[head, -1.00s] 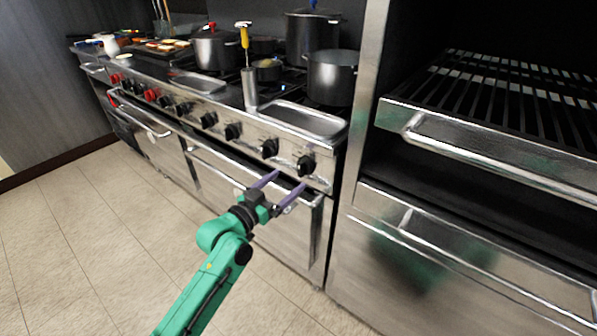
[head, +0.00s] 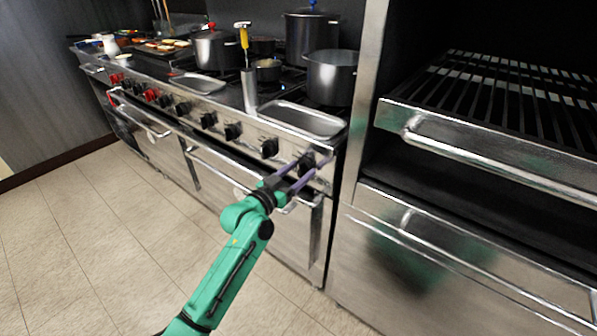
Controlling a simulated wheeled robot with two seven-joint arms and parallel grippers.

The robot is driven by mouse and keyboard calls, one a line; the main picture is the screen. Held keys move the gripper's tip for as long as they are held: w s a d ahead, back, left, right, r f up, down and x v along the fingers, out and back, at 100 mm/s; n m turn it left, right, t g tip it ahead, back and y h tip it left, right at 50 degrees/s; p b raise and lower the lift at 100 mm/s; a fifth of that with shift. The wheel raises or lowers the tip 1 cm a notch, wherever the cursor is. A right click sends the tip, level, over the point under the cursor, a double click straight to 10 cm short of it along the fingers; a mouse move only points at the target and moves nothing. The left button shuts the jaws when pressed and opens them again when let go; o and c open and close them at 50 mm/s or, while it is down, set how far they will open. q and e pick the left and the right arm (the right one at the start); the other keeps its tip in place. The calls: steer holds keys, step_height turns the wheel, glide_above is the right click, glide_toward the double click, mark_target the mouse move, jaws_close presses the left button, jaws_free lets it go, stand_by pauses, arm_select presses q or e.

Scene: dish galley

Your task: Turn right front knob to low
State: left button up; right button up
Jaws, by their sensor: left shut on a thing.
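The stove range has a steel front panel (head: 250,131) with a row of knobs. The rightmost black knob (head: 306,163) is at the panel's right end, near the range's corner. My left gripper (head: 309,167) has its purple fingers around this knob and is shut on it. The fingers partly cover the knob, so its pointer and setting cannot be read. My right gripper is not in view.
Another black knob (head: 269,147) is close to the left. An oven door handle (head: 222,176) runs below the panel. A tray (head: 305,119) and several pots, including a large pot (head: 331,78), stand above. A steel grill unit (head: 480,165) stands at the right.

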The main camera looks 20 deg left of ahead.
arm_select(q)
steer(key=shift+n, duration=0.3)
steer(key=n+p, duration=0.2)
steer(key=shift+r+n, duration=0.1)
steer(key=shift+n, duration=0.2)
steer(key=shift+n+p, duration=0.6)
steer(key=shift+n, duration=1.1)
steer(key=o, duration=1.4)
steer(key=shift+c, duration=0.2)
steer(key=shift+s, duration=0.1)
